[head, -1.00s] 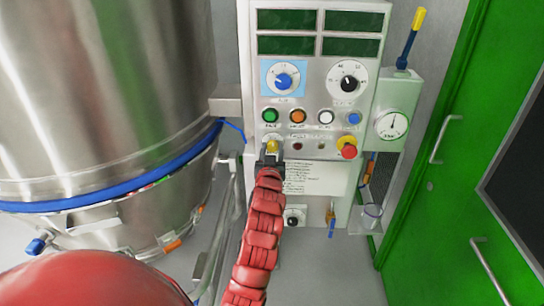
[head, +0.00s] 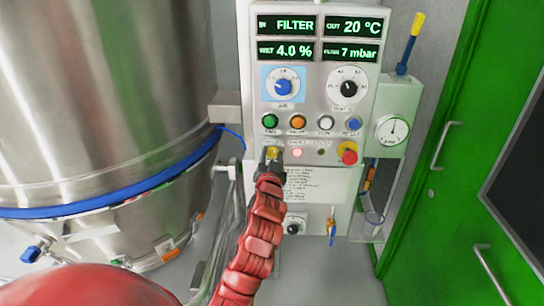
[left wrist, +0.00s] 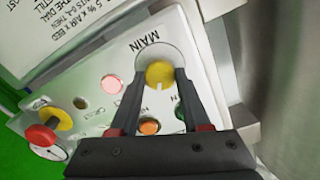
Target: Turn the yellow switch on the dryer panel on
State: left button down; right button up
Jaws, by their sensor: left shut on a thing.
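The dryer panel (head: 318,95) is a light grey box on the wall in the head view. Its yellow switch (head: 272,153) sits at the panel's lower left, partly covered by my left gripper (head: 270,160). In the left wrist view the yellow switch (left wrist: 160,75) is a round knob with a white mark, beside the word MAIN. The two dark fingers of my left gripper (left wrist: 154,88) are shut on it, one on each side. The panel's displays (head: 318,38) are lit with green text, and a small lamp (head: 297,152) glows pale red. My right gripper is not in view.
A red and yellow stop button (head: 348,153) is at the panel's lower right. Blue (head: 283,87) and black (head: 348,88) dials sit above a row of coloured buttons. A steel vessel (head: 110,90) stands left; a green door (head: 450,170) is right.

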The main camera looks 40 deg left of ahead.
pick_arm(q)
jog(key=shift+c, duration=1.8)
grip_release()
jog(key=p+v, duration=0.9)
jog(key=v, duration=0.8)
jog(key=shift+s+d+p, duration=0.15)
jog(key=shift+d+p, duration=0.05)
jog(key=shift+p, duration=0.15)
jog(key=shift+f, duration=0.1)
